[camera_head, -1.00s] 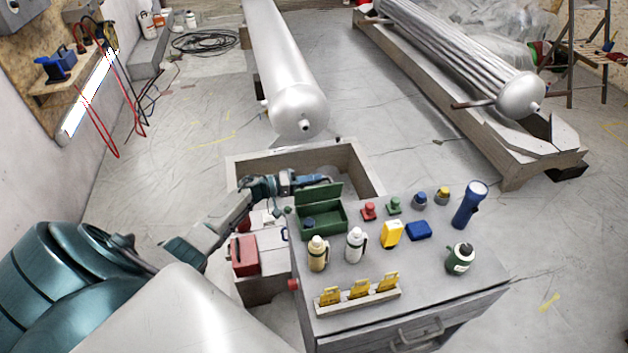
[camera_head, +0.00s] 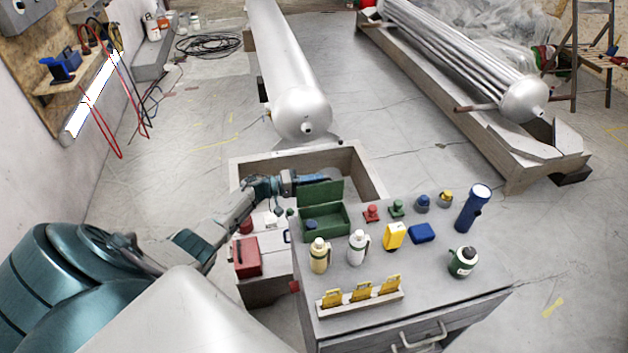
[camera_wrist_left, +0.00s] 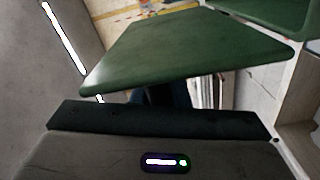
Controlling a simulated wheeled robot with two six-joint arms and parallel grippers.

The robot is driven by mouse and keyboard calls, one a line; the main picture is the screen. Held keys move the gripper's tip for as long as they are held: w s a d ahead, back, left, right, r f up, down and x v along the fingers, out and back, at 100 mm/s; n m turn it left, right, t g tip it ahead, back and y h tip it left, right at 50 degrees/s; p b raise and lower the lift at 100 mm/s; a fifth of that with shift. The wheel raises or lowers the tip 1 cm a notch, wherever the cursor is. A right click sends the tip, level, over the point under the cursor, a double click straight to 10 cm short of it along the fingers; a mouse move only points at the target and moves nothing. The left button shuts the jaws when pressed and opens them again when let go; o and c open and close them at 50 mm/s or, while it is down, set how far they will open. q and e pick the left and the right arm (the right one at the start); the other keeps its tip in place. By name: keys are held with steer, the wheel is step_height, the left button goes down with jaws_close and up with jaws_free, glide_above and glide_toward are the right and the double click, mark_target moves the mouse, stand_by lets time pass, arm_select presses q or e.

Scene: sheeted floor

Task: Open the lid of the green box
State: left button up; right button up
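The green box (camera_head: 338,221) stands at the far left corner of the grey cabinet top. In the left wrist view, the green lid (camera_wrist_left: 185,50) fills the upper middle, just past the dark edge of my gripper. The fingers are hidden, so I cannot tell whether they grip. My right gripper is not in view.
A cream bottle (camera_head: 319,256) and a white bottle (camera_head: 357,247) stand close in front of the box. A yellow device (camera_head: 394,236), blue block (camera_head: 421,232) and flashlight (camera_head: 472,209) are to the right. A red box (camera_head: 246,256) sits lower left.

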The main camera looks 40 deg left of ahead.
arm_select(q)
steer(key=o, duration=0.3)
steer(key=shift+f, duration=0.2)
steer(key=shift+o, duration=0.2)
steer(key=b+v, duration=0.2)
steer(key=v, duration=0.8)
steer(key=shift+s+a, duration=0.2)
steer(key=shift+a, duration=0.15)
steer(key=shift+c, duration=0.2)
